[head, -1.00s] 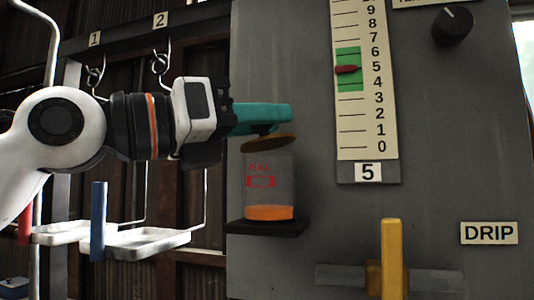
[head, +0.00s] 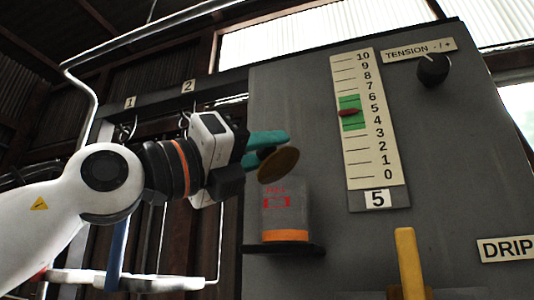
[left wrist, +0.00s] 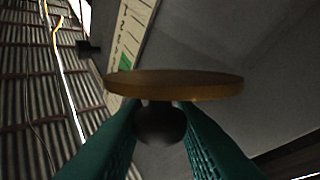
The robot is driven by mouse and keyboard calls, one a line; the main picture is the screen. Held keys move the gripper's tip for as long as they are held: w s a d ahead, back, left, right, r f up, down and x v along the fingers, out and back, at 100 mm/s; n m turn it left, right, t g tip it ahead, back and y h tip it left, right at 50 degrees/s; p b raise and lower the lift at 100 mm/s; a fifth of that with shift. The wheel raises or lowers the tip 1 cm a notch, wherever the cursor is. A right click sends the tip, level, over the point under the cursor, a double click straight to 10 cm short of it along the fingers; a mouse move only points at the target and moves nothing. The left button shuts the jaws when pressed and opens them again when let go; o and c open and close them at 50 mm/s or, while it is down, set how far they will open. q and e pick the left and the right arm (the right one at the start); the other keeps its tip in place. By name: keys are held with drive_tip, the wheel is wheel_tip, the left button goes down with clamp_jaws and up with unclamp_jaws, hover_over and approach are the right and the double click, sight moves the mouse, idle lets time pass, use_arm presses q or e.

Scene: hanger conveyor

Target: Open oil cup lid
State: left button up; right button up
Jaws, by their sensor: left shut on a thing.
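The oil cup (head: 286,212) is a clear container with red marking and orange oil at its bottom. It stands on a dark shelf (head: 284,249) on the grey panel. Its round brass-brown lid (head: 278,165) is tilted above the cup's top, apart from most of the rim; whether one edge still touches is unclear. My left gripper (head: 268,150), with teal fingers, is shut on the lid's dark knob, which shows between the fingers in the left wrist view (left wrist: 160,124). The lid's disc (left wrist: 175,84) lies beyond the knob there. My right gripper is not in view.
The grey panel (head: 300,120) carries a 0–10 scale (head: 370,120) with a red pointer, a tension knob (head: 434,69) and a yellow lever (head: 410,262).

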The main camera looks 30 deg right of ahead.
use_arm(q)
drive_tip(key=shift+f, duration=0.1)
drive_tip(key=o, duration=1)
drive_tip(key=shift+c, duration=0.2)
drive_tip(key=shift+a, duration=0.1)
drive_tip(key=shift+a+f, duration=0.1)
drive_tip(key=shift+a, duration=0.1)
drive_tip(key=b+v, duration=0.5)
drive_tip(key=v, duration=0.6)
drive_tip(key=shift+a, duration=0.25)
drive_tip(key=shift+f, duration=0.1)
